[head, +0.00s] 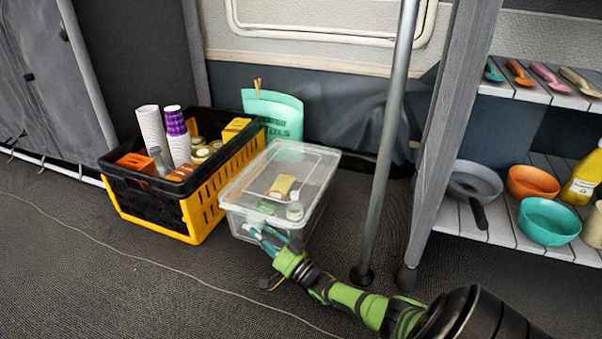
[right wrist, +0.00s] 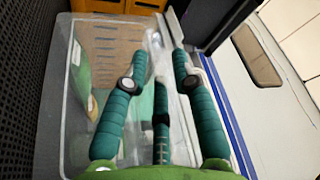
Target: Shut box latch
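The clear plastic box (head: 325,165) stands on the floor with its clear lid on top. Inside I see a yellow item (head: 282,186) and a small white jar (head: 294,211). My right gripper (head: 262,234) is at the box's near side, low by the front wall. In the right wrist view its teal fingers (right wrist: 160,68) are spread apart beside the clear wall and pale rim (right wrist: 177,27), with nothing seen held between them. Whether a finger touches the box I cannot tell. The latch is not clearly visible; the fingers cover part of that side. My left gripper is out of view.
A black and yellow crate (head: 205,208) with cups and packages stands close left of the box. A mint bag (head: 275,112) is behind. A metal pole (head: 385,150) and a shelf with bowls (head: 530,182) are at the right. The floor at front left is clear except for a thin cord.

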